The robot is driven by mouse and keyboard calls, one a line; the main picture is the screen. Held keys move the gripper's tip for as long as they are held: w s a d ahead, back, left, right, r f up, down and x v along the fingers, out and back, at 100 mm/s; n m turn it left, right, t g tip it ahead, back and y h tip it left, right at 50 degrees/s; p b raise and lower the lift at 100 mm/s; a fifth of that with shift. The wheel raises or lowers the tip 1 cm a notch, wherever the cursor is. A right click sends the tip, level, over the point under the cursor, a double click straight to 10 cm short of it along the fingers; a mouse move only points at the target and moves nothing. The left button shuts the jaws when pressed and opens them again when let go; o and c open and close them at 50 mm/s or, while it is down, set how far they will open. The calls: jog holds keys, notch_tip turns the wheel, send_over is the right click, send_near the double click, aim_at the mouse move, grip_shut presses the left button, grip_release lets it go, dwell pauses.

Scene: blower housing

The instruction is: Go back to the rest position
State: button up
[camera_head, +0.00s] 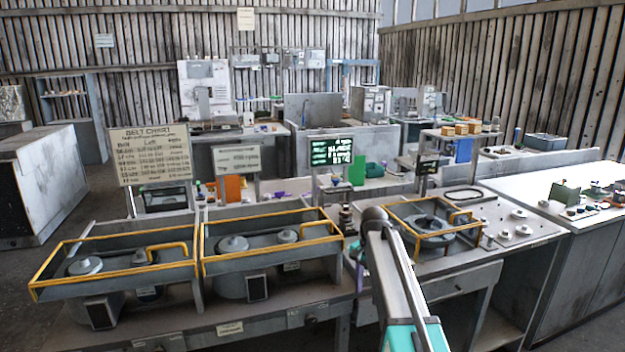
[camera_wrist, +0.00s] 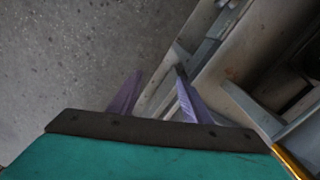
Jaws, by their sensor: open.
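My gripper (camera_wrist: 159,72) shows in the wrist view with two purple fingers spread apart and nothing between them. Past the fingertips are bare grey floor on the left and a pale metal bench frame on the right. In the head view my arm, white and teal with a dark rounded joint, rises from the bottom edge right of centre.
Two yellow-railed trays (camera_head: 115,270) (camera_head: 270,243) stand on the bench at left and centre. A yellow-railed blower housing (camera_head: 430,228) sits just beyond my arm. A white-topped counter (camera_head: 560,190) is at right. Open floor (camera_wrist: 70,60) shows in the wrist view.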

jog(key=s+f+n, duration=0.5)
jog(key=s+f, duration=0.7)
jog(key=f, duration=0.4)
jog(key=s+f+n+g, duration=0.1)
jog(key=s+f+g, duration=0.1)
jog(key=s+f, duration=0.7)
jog(key=s+f+n+g, duration=0.2)
jog(key=s+f, duration=0.7)
jog(key=s, duration=0.7)
jog(key=s+f+n+g, duration=0.1)
jog(key=s+f+n, duration=0.1)
jog(key=s+f, duration=0.8)
jog(key=s, duration=0.3)
jog(key=shift+s+g, duration=0.2)
jog(key=shift+g, duration=0.2)
